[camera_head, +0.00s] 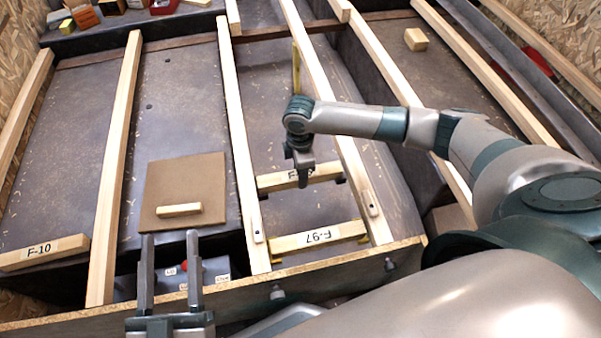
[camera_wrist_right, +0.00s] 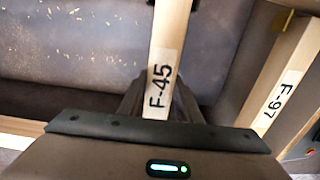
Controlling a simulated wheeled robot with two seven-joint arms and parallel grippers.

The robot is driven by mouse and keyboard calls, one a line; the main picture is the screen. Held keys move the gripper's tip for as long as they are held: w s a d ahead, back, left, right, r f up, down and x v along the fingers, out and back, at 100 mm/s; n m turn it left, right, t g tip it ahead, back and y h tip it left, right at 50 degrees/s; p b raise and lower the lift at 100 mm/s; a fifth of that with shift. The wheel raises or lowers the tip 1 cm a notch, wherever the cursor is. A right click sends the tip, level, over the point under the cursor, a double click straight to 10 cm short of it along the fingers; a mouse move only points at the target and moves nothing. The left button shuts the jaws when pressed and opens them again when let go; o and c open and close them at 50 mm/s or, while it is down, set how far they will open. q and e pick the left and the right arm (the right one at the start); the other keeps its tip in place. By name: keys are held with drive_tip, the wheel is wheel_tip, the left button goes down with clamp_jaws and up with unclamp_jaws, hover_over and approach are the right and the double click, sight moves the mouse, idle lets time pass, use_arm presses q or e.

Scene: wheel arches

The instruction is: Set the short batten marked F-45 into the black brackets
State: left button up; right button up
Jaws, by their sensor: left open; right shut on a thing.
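The short batten F-45 (camera_wrist_right: 171,45) runs up the right wrist view with its label readable. In the head view this batten (camera_head: 271,183) spans between two long rails, its label partly hidden by my gripper. My right gripper (camera_head: 304,180) is shut on it near its middle. Small dark pieces, apparently the black brackets (camera_head: 263,195), show at its ends; a black piece (camera_wrist_right: 172,2) also shows at its far end in the wrist view. I cannot tell whether the batten rests in them or just above. My left gripper (camera_head: 170,240) is open and empty at the front left.
Batten F-97 (camera_head: 318,237) lies across the same rails nearer the front, with yellowish brackets at its ends. Batten F-10 (camera_head: 42,252) lies at the left. A small wood block (camera_head: 179,210) is on a brown board (camera_head: 184,180). Another block (camera_head: 416,39) sits at the back right.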

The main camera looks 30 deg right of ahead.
drive_tip(key=shift+p, duration=0.65)
idle(0.3)
drive_tip(key=o, duration=1.3)
drive_tip(key=shift+c, duration=0.2)
wheel_tip(320, 180, up, 17)
drive_tip(key=p, duration=0.4)
drive_tip(key=shift+r, duration=0.2)
